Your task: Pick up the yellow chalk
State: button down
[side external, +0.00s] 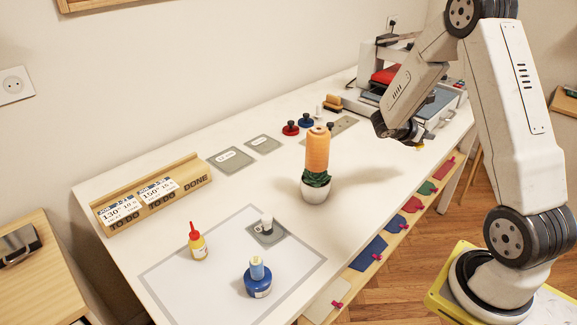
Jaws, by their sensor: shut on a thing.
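My gripper (415,138) is at the right part of the table, pointing down, with the arm reaching in from the right. A small yellow piece, seemingly the yellow chalk (421,146), shows at its fingertips. The gripper is shut on it. The fingers are small and dark here, and most of the chalk is hidden. I cannot tell whether the chalk is clear of the table.
The white table (240,185) is mostly clear in the middle. An orange thread spool (317,150) is above a potted succulent (316,188). A yellow glue bottle (197,243) and a blue bottle (257,280) stand in front. A press machine (405,85) stands behind my gripper.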

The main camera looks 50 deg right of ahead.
jog(key=shift+s+a+r, duration=0.55)
jog(key=shift+s+a, duration=0.3)
jog(key=shift+s, duration=0.05)
jog(key=shift+s, duration=0.1)
